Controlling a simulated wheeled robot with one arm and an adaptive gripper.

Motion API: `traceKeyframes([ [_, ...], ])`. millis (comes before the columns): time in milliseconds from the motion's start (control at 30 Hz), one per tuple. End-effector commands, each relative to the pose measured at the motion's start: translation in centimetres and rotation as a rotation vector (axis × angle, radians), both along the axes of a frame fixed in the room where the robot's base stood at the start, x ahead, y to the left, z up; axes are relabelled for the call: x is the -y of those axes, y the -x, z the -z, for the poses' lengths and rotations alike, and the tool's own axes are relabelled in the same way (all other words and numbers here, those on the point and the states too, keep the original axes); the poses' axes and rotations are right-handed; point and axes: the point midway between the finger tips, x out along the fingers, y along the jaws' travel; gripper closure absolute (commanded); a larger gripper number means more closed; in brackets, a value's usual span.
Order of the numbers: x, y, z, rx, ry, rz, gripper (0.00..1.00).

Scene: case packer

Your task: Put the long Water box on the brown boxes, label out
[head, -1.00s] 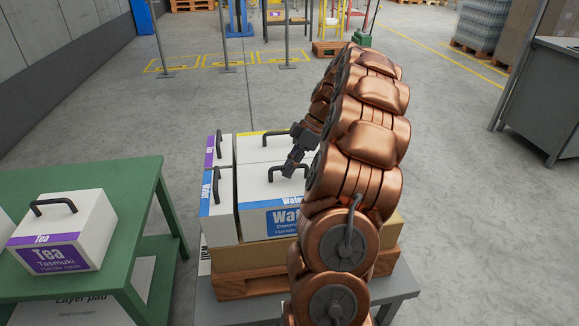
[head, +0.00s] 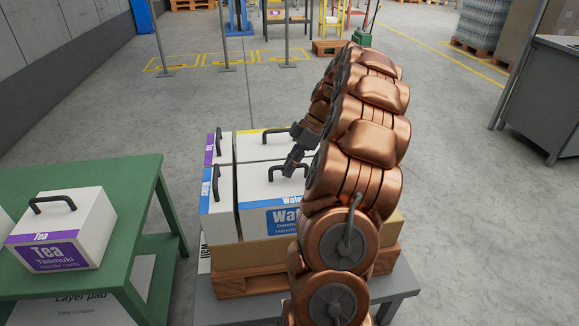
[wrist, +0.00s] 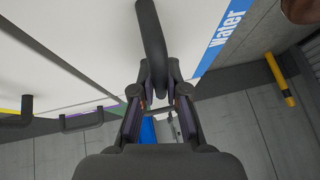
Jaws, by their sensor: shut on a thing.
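The long Water box (head: 258,188) is white with a blue label that faces the front, towards me. It sits level on the layer of brown boxes (head: 228,256), with no gap that I can see under its front edge. My gripper (head: 293,162) is at its dark handle in the head view. In the wrist view, my gripper (wrist: 153,92) is shut on the handle (wrist: 153,45), which passes between the fingers. The blue Water strip (wrist: 228,35) shows beside it. My arm hides the right end of the box in the head view.
Smaller white boxes with blue (head: 216,190) and purple (head: 220,148) labels stand close along the left side. A yellow-edged box (head: 260,148) stands behind. A Tea box (head: 65,230) sits on the green table (head: 135,195) at left.

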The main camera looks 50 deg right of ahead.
Motion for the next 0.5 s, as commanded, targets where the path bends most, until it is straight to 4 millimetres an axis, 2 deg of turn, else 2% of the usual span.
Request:
traceKeyframes([
  [33, -0.01, -0.05, -0.03, 0.002, 0.001, 0.000, 1.00],
  [67, -0.01, -0.04, -0.10, 0.002, 0.001, 0.000, 0.84],
  [300, 0.00, -0.02, -0.04, 0.001, 0.000, 0.001, 0.59],
  [500, 0.00, 0.00, 0.00, 0.000, 0.000, 0.000, 0.58],
])
